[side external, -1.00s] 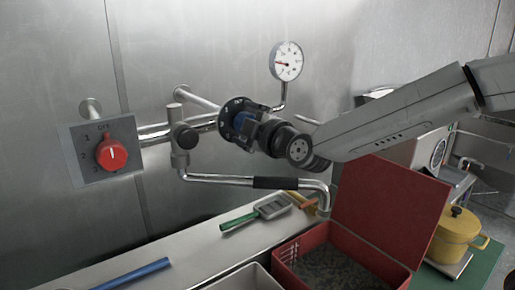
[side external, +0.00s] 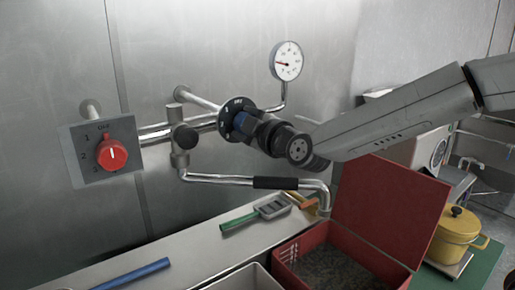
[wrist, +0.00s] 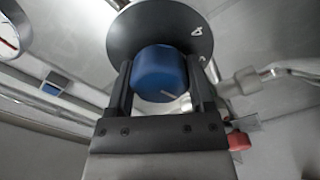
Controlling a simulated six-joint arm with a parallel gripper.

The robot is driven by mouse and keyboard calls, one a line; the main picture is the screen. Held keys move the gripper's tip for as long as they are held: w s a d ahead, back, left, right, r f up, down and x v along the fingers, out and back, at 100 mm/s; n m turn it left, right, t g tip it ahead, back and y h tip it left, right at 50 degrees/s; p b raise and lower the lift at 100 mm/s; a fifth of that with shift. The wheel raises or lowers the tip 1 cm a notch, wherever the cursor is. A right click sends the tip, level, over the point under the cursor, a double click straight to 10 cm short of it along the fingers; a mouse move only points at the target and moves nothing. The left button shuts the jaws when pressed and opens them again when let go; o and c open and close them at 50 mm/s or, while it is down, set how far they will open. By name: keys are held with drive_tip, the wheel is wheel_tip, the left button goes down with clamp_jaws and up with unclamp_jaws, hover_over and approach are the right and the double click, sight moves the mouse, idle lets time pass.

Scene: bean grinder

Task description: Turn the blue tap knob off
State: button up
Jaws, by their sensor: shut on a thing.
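The blue tap knob (wrist: 158,72) sits in front of a round black dial plate (wrist: 150,28) with white marks. In the side external view only a small blue part of the knob (side external: 241,121) shows, beside the dial plate (side external: 230,108). My gripper (wrist: 160,85) has one finger on each side of the knob and is shut on it. The white line on the knob's face is slanted in the wrist view. In the side external view my gripper (side external: 256,127) reaches the knob from the right.
A red knob (side external: 111,154) on a grey plate is at left. A pressure gauge (side external: 287,61) stands above right of the dial. A spout with a black sleeve (side external: 276,183) runs below my gripper. An open red box (side external: 345,270) and a yellow pot (side external: 456,235) are lower right.

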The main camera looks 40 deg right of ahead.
drive_tip(key=shift+m, duration=1.6)
drive_tip(key=o, duration=1.2)
drive_tip(key=shift+o, duration=0.2)
drive_tip(key=shift+n, duration=0.4)
